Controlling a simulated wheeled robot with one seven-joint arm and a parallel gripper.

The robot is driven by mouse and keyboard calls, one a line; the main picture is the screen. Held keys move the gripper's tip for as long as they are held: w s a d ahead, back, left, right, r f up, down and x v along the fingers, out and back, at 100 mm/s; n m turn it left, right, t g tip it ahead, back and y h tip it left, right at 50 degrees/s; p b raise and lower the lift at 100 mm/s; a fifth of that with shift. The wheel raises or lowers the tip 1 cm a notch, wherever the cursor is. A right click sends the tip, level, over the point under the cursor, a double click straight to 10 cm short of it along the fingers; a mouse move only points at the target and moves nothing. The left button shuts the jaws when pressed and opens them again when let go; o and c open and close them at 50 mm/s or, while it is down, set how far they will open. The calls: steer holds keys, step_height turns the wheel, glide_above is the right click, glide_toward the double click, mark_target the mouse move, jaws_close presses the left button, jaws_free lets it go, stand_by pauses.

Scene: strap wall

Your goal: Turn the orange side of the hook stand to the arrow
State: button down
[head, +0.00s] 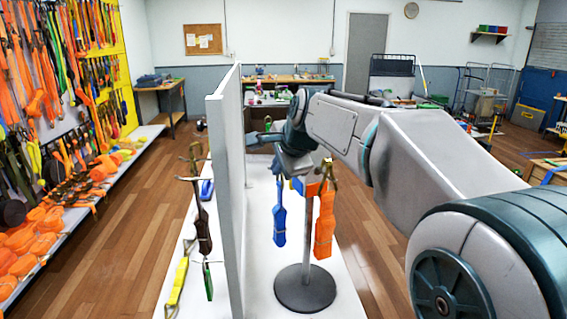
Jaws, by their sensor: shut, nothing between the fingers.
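The hook stand has a dark round base (305,289) and a thin upright post on the white table, just right of a tall white panel. An orange strap (324,225) hangs on its right side from a brass hook (327,172). A blue strap (279,222) hangs on its left side. A small orange patch (306,187) shows near the top of the post, partly hidden by my arm. My gripper (258,138) is above and behind the stand, close to the panel; it appears shut and empty, with its fingertips hard to make out. I cannot make out an arrow.
The white panel (229,180) stands upright along the table (262,285). Left of it, another brass hook (191,160) carries dark, yellow and green straps. A wall of orange straps (60,120) is far left. Wooden floor is clear between.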

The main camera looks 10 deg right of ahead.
steer(key=shift+w, duration=0.15)
steer(key=w, duration=0.1)
steer(key=w+a+p, duration=0.1)
steer(key=w, duration=0.1)
steer(key=shift+a, duration=0.2)
steer(key=shift+s, duration=0.15)
stand_by(0.4)
